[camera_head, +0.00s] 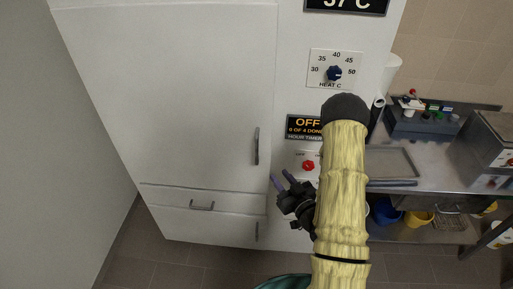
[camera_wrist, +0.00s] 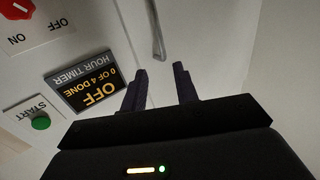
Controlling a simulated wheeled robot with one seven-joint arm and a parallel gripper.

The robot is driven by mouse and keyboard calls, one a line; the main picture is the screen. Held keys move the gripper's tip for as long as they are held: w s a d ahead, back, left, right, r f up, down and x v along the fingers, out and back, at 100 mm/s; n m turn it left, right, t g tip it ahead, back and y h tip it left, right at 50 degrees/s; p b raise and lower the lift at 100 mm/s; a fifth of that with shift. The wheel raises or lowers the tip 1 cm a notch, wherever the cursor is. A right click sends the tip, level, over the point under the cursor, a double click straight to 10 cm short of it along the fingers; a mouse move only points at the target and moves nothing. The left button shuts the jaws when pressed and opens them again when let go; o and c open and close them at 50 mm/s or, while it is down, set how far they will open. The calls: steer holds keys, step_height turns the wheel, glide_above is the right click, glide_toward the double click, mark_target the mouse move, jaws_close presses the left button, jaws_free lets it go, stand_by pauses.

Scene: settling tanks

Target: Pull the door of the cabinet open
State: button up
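The white cabinet's door (camera_head: 175,95) looks shut, and a dark vertical bar handle (camera_head: 256,146) sits near its right edge. My gripper (camera_head: 281,179) is below and to the right of the handle, apart from it, in front of the cabinet. In the wrist view the two dark fingers of my gripper (camera_wrist: 160,85) stand apart with nothing between them. The handle (camera_wrist: 157,30) shows beyond the fingertips there, slightly to the left of centre. The arm hides part of the control panel in the head view.
A green START button (camera_wrist: 40,123) shows in the wrist view. A steel bench (camera_head: 430,180) with equipment stands right.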

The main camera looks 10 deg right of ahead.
steer(key=w+b, duration=0.1)
steer(key=b, duration=0.1)
steer(key=p, duration=0.3)
glide_above(257, 162)
steer(key=shift+w+r, duration=0.25)
steer(key=shift+w, duration=0.2)
jaws_close()
